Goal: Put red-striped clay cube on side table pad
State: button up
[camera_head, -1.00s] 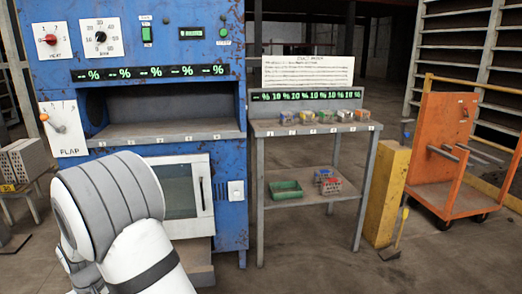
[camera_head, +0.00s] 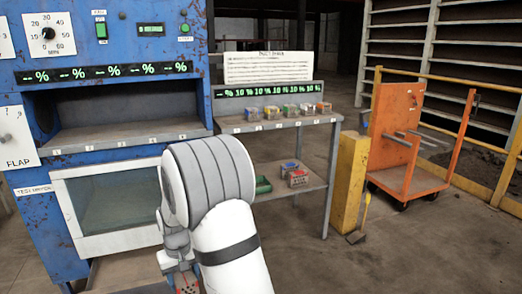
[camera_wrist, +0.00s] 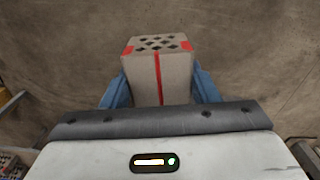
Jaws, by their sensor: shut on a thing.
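The red-striped clay cube (camera_wrist: 175,78) is grey, with a red line down its face, red corner marks and dark holes in its top. My gripper (camera_wrist: 160,92) is shut on it, with a blue finger on each side. In the head view my gripper (camera_head: 184,280) is low, at the bottom edge, partly cut off and behind my arm; little of the cube shows there. The side table (camera_head: 228,128) stands right of the blue machine. Its top holds a row of small coloured blocks (camera_head: 289,110); the separate pads are too small to make out.
The blue machine (camera_head: 100,105) with an open slot and a glass door (camera_head: 115,203) is at left. The table's lower shelf holds a green tray (camera_head: 263,185) and blocks (camera_head: 297,178). A yellow post (camera_head: 350,180) and orange cart (camera_head: 395,160) stand at right.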

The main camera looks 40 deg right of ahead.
aim_at(232, 122)
jog(key=z, duration=1)
